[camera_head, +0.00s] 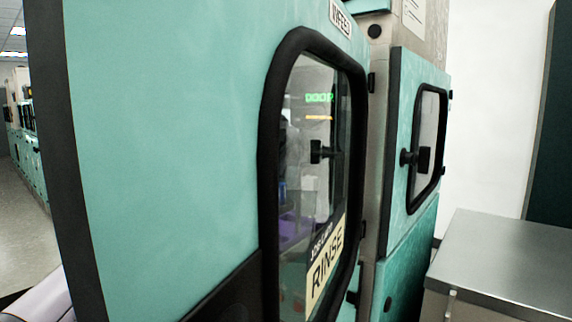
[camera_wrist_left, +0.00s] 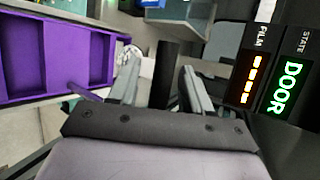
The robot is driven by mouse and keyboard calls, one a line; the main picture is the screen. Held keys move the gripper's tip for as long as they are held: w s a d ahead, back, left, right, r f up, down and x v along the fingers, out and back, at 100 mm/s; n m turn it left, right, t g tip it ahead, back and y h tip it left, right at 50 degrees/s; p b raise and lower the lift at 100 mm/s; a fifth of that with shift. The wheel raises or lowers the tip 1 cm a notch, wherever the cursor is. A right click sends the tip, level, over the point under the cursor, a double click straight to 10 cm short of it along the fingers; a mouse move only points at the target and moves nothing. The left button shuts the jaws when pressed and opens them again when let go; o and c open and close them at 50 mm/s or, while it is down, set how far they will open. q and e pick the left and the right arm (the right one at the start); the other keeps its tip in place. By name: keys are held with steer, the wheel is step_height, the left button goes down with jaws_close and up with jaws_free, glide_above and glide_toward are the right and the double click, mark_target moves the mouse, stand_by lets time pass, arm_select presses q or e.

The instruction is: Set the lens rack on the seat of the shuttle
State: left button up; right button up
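In the left wrist view my left gripper (camera_wrist_left: 160,78) has its two grey fingers spread apart. A dark upright bar (camera_wrist_left: 167,72) shows between them, with gaps on both sides; I cannot tell how far off it is. A purple frame with recessed compartments (camera_wrist_left: 52,50) lies left of the fingers, and a thin purple bar reaches from it toward the left finger. I cannot tell whether this is the shuttle or the lens rack. Something purple (camera_head: 294,226) also shows through the door window in the head view. My right gripper is not in view.
A large teal door (camera_head: 170,130) with a black-rimmed window and a RINSE label (camera_head: 326,262) fills much of the head view. A second teal door (camera_head: 399,150) stands behind it. A metal-topped counter (camera_head: 510,255) is at right. A lit display (camera_wrist_left: 270,80) reads DOOR.

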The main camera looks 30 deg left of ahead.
arm_select(q)
steer(key=shift+s+d+r, duration=0.15)
steer(key=shift+s+r, duration=0.1)
steer(key=shift+s, duration=0.05)
steer(key=b+v, duration=0.3)
steer(key=v, duration=0.8)
steer(key=shift+s+r, duration=0.1)
stand_by(1.2)
